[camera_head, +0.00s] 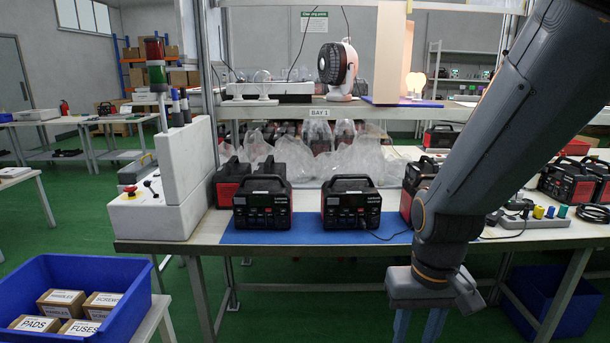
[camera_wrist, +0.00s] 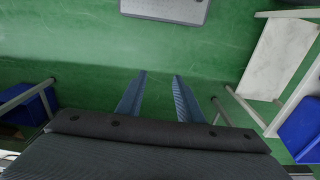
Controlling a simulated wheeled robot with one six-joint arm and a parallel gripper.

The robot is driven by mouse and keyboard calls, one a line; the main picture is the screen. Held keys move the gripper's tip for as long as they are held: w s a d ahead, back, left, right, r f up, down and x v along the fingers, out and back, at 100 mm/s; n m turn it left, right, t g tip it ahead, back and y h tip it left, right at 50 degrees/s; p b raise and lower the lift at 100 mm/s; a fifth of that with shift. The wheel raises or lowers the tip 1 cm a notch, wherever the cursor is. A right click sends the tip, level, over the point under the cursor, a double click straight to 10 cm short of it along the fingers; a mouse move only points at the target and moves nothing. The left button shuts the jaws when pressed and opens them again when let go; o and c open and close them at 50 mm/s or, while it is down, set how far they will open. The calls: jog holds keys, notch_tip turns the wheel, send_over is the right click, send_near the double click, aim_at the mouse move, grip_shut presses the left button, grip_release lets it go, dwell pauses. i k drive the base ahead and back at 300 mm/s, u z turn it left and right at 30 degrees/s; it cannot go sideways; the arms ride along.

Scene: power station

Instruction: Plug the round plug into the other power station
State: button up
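Two black and red power stations stand side by side on the blue mat (camera_head: 305,232) in the head view, a left one (camera_head: 262,203) and a right one (camera_head: 351,203). A dark cord (camera_head: 390,237) runs from the low front of the right station along the mat to the right. A small dark plug appears to sit in that front, but its shape is too small to tell. My gripper (camera_head: 420,328) hangs in front of the bench, right of both stations, fingers down. In the wrist view my gripper (camera_wrist: 160,76) is open and empty above the green floor.
More stations crowd the bench behind and to the right. A white console with a red button (camera_head: 131,190) stands at the bench's left. A shelf (camera_head: 300,110) spans above the stations. A blue bin of boxes (camera_head: 75,285) is at lower left. The mat's front strip is clear.

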aim_at(375, 222)
jog(key=u, duration=0.05)
jog(key=k, duration=0.65)
jog(key=z, duration=0.05)
jog(key=i, duration=0.6)
jog(key=z, duration=0.6)
jog(key=i, duration=0.55)
jog(key=z, duration=0.45)
